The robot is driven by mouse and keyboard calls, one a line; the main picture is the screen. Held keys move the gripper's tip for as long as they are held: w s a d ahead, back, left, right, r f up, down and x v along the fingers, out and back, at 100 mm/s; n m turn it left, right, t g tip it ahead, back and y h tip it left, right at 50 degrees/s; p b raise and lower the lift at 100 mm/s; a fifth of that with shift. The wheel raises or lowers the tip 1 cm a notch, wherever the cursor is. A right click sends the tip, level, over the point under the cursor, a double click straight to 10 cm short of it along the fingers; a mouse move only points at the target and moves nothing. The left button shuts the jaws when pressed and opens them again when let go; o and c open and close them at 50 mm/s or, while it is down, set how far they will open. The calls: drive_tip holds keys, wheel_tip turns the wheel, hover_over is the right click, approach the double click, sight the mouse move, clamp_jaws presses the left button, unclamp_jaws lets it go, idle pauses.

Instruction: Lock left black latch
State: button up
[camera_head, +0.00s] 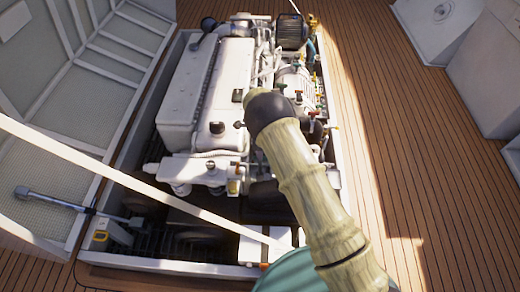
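The open engine hatch shows a white engine (190,95) inside a light-rimmed bay. Its lid (75,100) stands open on the left. I cannot pick out the left black latch with certainty. A small dark piece (89,211) sits on the left rim beside a grey rod, but it is too small to identify. My arm (310,195) reaches up from the bottom right over the bay and ends in view at a dark rounded joint. My gripper does not show, so I cannot see whether it is open or shut.
A long pale bar (140,185) runs diagonally from the left edge to the front of the bay. A grey rod (55,202) crosses the left rim near a yellow-marked part (100,237). Wooden deck (400,110) is clear on the right. White units (440,25) stand at top right.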

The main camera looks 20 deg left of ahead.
wheel_tip(320, 180, up, 17)
drive_tip(key=p, duration=0.2)
drive_tip(key=shift+r, duration=0.2)
idle(0.5)
